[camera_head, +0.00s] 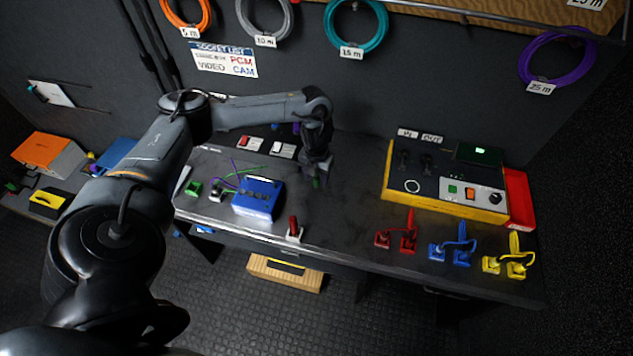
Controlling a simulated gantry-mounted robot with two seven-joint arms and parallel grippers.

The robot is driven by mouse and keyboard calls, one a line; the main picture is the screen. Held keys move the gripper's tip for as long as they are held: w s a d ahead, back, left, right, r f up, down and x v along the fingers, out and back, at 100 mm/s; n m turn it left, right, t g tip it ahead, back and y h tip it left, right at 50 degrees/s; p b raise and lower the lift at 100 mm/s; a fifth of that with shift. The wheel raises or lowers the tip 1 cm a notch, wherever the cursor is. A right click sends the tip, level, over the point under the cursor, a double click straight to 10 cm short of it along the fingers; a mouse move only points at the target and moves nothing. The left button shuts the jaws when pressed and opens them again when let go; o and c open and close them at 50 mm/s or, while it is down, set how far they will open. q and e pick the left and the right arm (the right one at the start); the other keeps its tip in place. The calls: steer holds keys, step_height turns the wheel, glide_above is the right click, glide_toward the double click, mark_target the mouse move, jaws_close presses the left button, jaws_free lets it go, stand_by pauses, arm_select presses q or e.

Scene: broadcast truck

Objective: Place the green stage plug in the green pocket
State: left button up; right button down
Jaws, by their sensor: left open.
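My left gripper (318,176) is open and points down over the middle of the bench. A green block (193,188) sits at the left of the bench, left of the blue box. I cannot tell whether it is the green pocket. My right gripper is not in view.
A blue box (258,197) and a red-handled piece (294,229) stand on the bench (345,215). Red (408,240), blue (461,248) and yellow (515,262) cabled connectors line the front right. A yellow-edged control panel (445,205) stands behind them. Bench right of the gripper is clear.

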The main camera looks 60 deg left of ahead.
arm_select(q)
jaws_close()
stand_by(0.3)
steer(key=shift+r, duration=0.1)
